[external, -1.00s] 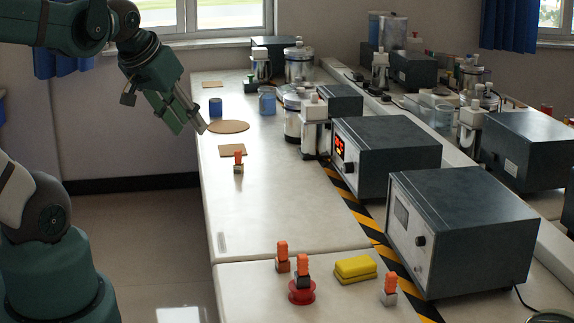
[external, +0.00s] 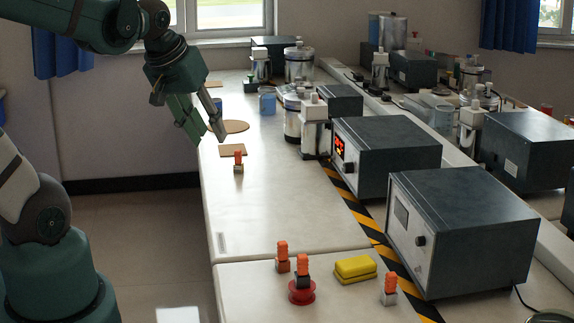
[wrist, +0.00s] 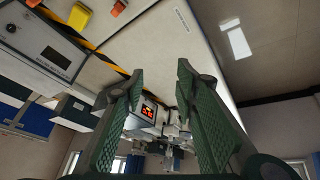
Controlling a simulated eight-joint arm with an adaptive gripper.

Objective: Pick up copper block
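A small block with a copper-brown base (external: 283,267) and an orange knob stands at the left of the near bench section. It appears to be the copper block. A dark block (external: 302,284) with an orange knob sits on a red round base just in front of it. A grey block (external: 390,298) with an orange knob stands to the right. My gripper (external: 209,138) is open and empty, high over the bench's left edge and far from these blocks. Its spread fingers also show in the wrist view (wrist: 159,72); orange knobs there are partly cut off, so I cannot tell which blocks they belong to.
A yellow block (external: 355,267) lies behind the dark block. Another orange-knobbed block (external: 239,168) stands on the far bench section near cork mats (external: 232,150). Grey instrument boxes (external: 460,230) line the right side behind a striped strip. The bench's middle is clear.

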